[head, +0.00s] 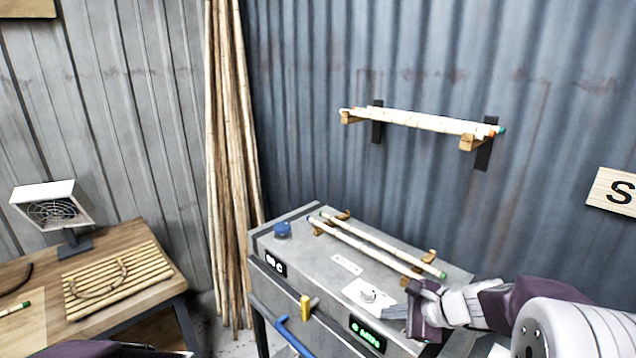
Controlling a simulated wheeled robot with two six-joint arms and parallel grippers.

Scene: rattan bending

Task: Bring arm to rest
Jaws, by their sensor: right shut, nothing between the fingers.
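My right gripper (397,311) is low at the right, with its arm coming in from the right edge. Its grey fingers are shut and hold nothing. They are over the front part of the grey steam box (300,246), near the knob on its top; I cannot tell whether they touch it. A purple sliver of my left arm (85,350) shows at the bottom left edge; its fingers are not visible.
Two rattan poles (365,244) lie in wooden holders on the box. A wall rack (420,121) holds more poles. Tall poles (229,150) lean in the corner. A wooden table (140,236) at left carries a slatted board (118,280) and a fan-like device (50,208).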

